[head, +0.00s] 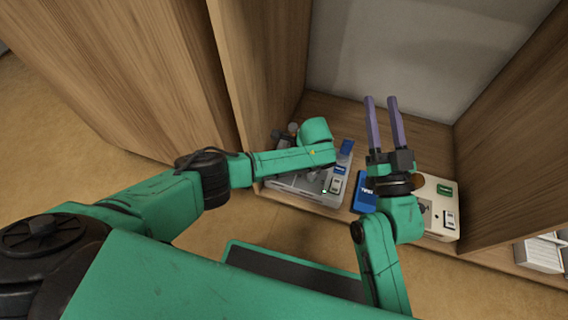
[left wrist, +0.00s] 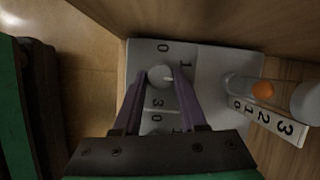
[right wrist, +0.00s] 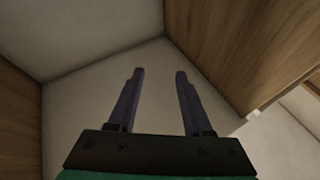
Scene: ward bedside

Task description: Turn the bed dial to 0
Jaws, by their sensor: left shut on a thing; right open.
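The dial (left wrist: 160,74) is a small round grey knob on a light grey panel (left wrist: 205,70), with the printed numbers 0, 1 and 3 around it in the left wrist view. A pale mark on the knob appears to point toward the right of that view, but it is small. My left gripper (left wrist: 158,83) is shut on the knob, one finger on each side. In the head view, my left arm hides the knob and part of the grey unit (head: 297,187). My right gripper (head: 385,125) is open and empty, fingers pointing up, right of the unit.
An orange ball (left wrist: 262,90) in a clear tube and a 3-2-1-0 scale (left wrist: 270,123) are beside the panel. A blue box (head: 362,202) and a cream box (head: 447,226) stand to the right. Wooden walls (head: 240,80) enclose the shelf on both sides.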

